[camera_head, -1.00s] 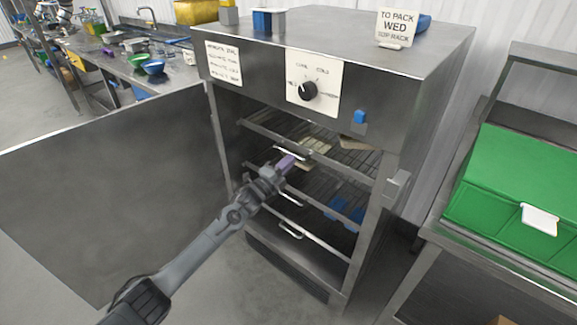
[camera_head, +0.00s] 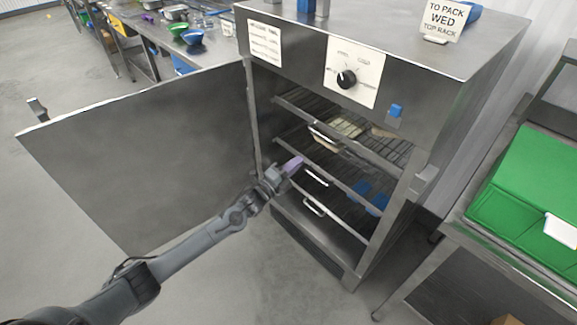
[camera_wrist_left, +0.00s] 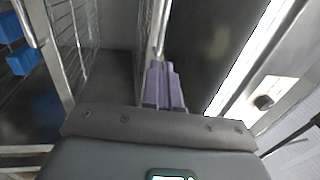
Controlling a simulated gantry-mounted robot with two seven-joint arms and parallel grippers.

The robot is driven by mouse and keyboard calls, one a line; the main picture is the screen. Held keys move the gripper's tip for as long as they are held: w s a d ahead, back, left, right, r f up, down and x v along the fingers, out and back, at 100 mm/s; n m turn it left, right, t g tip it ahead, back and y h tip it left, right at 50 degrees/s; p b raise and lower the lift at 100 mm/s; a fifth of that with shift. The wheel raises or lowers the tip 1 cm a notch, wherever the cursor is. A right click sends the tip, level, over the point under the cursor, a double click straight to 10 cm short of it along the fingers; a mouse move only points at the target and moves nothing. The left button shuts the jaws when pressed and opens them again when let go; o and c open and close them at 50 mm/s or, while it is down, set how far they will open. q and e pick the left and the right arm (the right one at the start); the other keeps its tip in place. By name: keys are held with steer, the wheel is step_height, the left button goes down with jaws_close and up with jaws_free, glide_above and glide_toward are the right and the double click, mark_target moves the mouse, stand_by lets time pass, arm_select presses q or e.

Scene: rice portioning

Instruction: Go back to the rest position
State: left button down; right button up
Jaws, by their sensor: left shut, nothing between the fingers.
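My left gripper (camera_head: 294,164) is in front of the open steel cabinet (camera_head: 385,155), near the left side of its opening. Its purple fingers are together and empty in the left wrist view (camera_wrist_left: 164,85). In that view a vertical metal edge stands just beyond the fingertips; I cannot tell whether they touch it. My left arm reaches in from the lower left of the head view. My right gripper is not in view.
The cabinet door (camera_head: 150,160) stands wide open to the left. Wire racks hold a pale tray (camera_head: 347,127) above and blue items (camera_head: 368,195) below. A green bin (camera_head: 530,190) sits on a steel table at right. Grey floor is clear at lower left.

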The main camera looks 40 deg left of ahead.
arm_select(q)
steer(key=s+d+f+n+g+p, duration=0.1)
steer(key=s+d+f+p, duration=0.2)
steer(key=s+f, duration=0.45)
steer(key=s+d+n+g+p, duration=0.4)
steer(key=s+d+n, duration=0.2)
steer(key=s+d, duration=0.65)
steer(key=s+d+r+n+g+y+p, duration=0.15)
steer(key=s+r+n+g, duration=0.35)
steer(key=s, duration=0.5)
steer(key=s+d+r+n+g+y+p, duration=0.1)
steer(key=s+d+r+n+g+p, duration=0.15)
steer(key=s+n+g, duration=0.6)
step_height(320, 180, up, 37)
steer(key=s+m+t+p, duration=0.1)
steer(key=m+t+p, duration=0.1)
steer(key=p, duration=3.4)
steer(key=shift+a+r+m, duration=0.2)
steer(key=shift+a+m, duration=0.25)
steer(key=shift+m, duration=0.1)
